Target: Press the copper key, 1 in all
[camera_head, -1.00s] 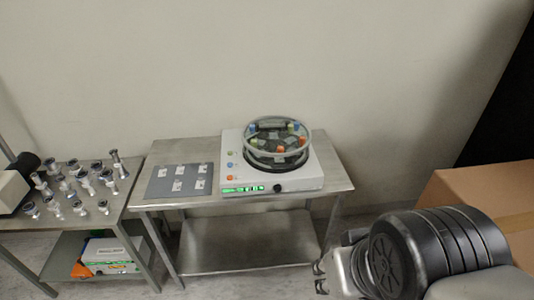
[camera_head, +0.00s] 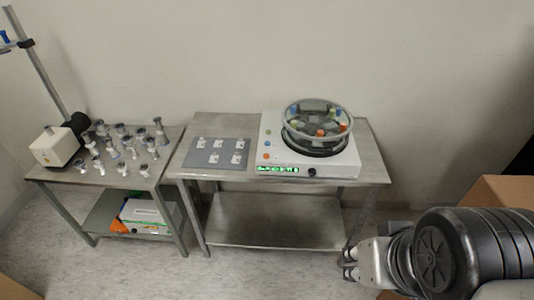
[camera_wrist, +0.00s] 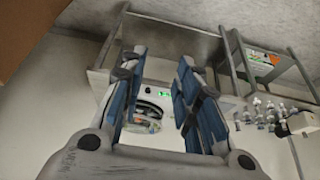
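A white device (camera_head: 345,166) with a round clear-lidded rotor (camera_head: 330,142) stands on the right metal table. A small column of coloured keys runs down its left side. The lowest one is an orange, copper-like key (camera_head: 266,156), just above a lit green display (camera_head: 277,169). The device also shows partly between my fingers in the wrist view (camera_wrist: 168,101), where I cannot make out the key. My gripper (camera_head: 349,264) is in front of and below the table, apart from the device. In the wrist view its blue-padded fingers (camera_wrist: 160,80) are spread, with nothing between them.
A grey mat (camera_head: 217,164) with several small pale items lies left of the device. A second table (camera_head: 60,172) holds several flasks, a white box and a stand. A cardboard box (camera_head: 500,191) is at the right.

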